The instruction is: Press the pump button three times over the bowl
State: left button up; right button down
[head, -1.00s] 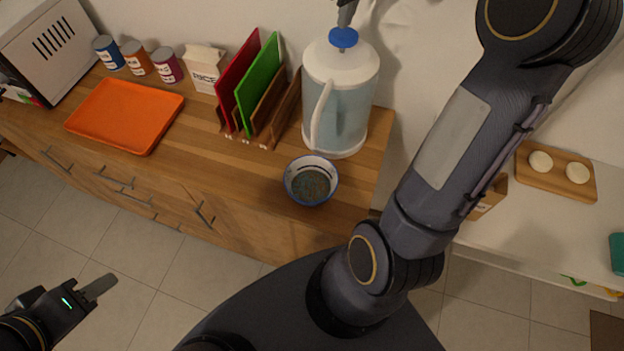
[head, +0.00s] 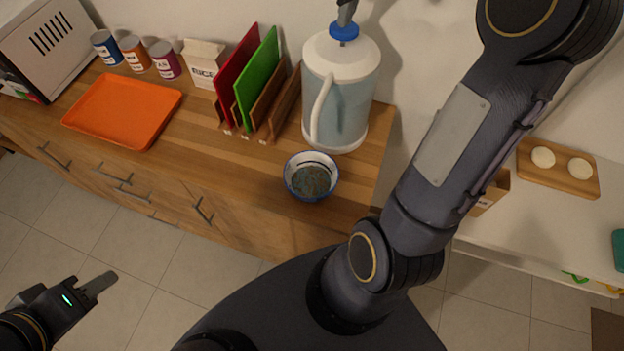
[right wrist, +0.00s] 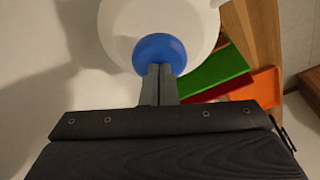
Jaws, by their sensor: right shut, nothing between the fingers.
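The pump dispenser (head: 338,100) is a pale blue jug with a white lid and handle, upright near the counter's right end. Its blue pump button (head: 343,33) stands on top and also shows in the right wrist view (right wrist: 159,53). A blue-rimmed bowl (head: 311,177) with dull, grainy-looking contents sits in front of it. My right gripper (head: 347,18) is shut and empty, its fingertips at the button; they overlap its edge in the right wrist view (right wrist: 160,72). I cannot tell whether they touch. My left gripper (head: 103,284) is low at left, away from the counter; its jaw state is unclear.
An orange tray (head: 123,110), several spice cans (head: 135,54), a rice box (head: 204,62) and a rack with red and green boards (head: 259,80) stand left of the dispenser. My right arm spans the right side. A side counter (head: 545,225) lies beyond it.

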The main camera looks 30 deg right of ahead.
jog(key=shift+f+b, duration=0.7)
jog(key=shift+f, duration=0.5)
jog(key=shift+r, duration=0.1)
jog(key=shift+r+p, duration=1.8)
jog(key=shift+p, duration=0.05)
jog(key=shift+f, duration=0.2)
